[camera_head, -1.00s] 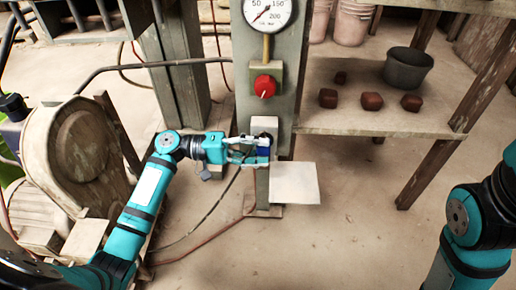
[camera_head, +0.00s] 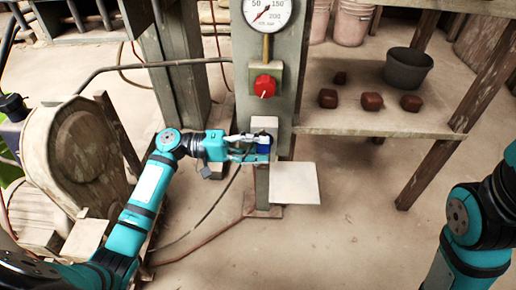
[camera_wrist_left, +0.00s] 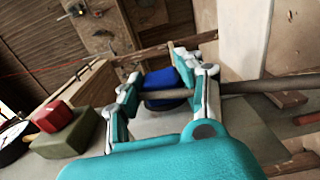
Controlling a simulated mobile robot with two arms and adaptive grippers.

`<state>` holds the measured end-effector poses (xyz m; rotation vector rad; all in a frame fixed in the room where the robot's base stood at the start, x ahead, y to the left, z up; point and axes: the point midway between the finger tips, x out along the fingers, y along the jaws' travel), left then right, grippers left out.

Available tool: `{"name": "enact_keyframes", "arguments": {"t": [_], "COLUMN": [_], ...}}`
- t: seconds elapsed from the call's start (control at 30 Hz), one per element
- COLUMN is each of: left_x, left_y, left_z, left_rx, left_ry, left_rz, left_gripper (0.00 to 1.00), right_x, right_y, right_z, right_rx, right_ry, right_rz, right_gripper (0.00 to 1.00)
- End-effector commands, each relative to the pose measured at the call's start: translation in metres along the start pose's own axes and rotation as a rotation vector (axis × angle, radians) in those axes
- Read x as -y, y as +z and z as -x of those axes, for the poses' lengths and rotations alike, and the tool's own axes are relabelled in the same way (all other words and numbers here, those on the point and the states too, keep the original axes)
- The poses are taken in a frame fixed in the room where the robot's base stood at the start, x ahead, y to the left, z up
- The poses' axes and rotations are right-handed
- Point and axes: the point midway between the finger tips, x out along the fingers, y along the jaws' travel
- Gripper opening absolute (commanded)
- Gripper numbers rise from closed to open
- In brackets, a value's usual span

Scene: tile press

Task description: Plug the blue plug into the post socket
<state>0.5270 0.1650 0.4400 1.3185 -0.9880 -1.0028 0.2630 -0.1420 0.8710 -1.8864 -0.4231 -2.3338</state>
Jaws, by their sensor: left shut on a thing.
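The blue plug (camera_head: 263,149) is between the fingers of my left gripper (camera_head: 260,147), in front of the green post (camera_head: 250,100). In the left wrist view the blue plug (camera_wrist_left: 166,84) shows between the two fingers of the left gripper (camera_wrist_left: 164,97), which is shut on it. A pale socket box (camera_head: 264,124) is on the post, just above and behind the plug. The gripper hides part of the contact area, so I cannot tell whether the plug is seated. My right gripper is out of view; only part of that arm shows at the right edge.
A red knob (camera_head: 265,87) and a pressure gauge (camera_head: 270,14) sit higher on the post. A pale plate (camera_head: 293,184) juts out below right. A wooden shelf (camera_head: 370,118) with a dark bucket (camera_head: 407,69) stands at right. Cables hang left of the post.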

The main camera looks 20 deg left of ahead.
Motion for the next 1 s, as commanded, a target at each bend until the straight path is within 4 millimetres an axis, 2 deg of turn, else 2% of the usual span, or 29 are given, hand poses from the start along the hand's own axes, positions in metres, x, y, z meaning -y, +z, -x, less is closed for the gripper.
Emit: {"name": "enact_keyframes", "arguments": {"t": [0.2, 0.23, 0.43, 0.77, 0.87, 1.0], "left_x": [0.000, 0.000, 0.000, 0.000, 0.001, 0.001], "left_y": [-0.001, -0.001, -0.001, -0.001, -0.001, -0.001], "left_z": [0.000, 0.000, 0.000, 0.004, 0.015, 0.043], "left_rx": [0.000, -0.001, -0.001, -0.001, -0.002, -0.004], "left_ry": [0.000, 0.000, 0.000, -0.001, -0.002, -0.004], "left_rz": [-0.001, -0.001, -0.001, 0.000, 0.001, 0.000], "left_gripper": [0.06, 0.39, 0.65, 0.65, 0.65, 0.65], "right_x": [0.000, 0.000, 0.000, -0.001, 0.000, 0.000], "right_y": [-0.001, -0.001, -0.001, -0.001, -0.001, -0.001], "right_z": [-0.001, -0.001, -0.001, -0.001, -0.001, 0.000], "right_rx": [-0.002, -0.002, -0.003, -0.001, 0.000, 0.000], "right_ry": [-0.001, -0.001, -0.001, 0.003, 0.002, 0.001], "right_rz": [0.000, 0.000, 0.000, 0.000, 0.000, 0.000], "right_gripper": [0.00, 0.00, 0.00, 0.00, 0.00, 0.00]}}
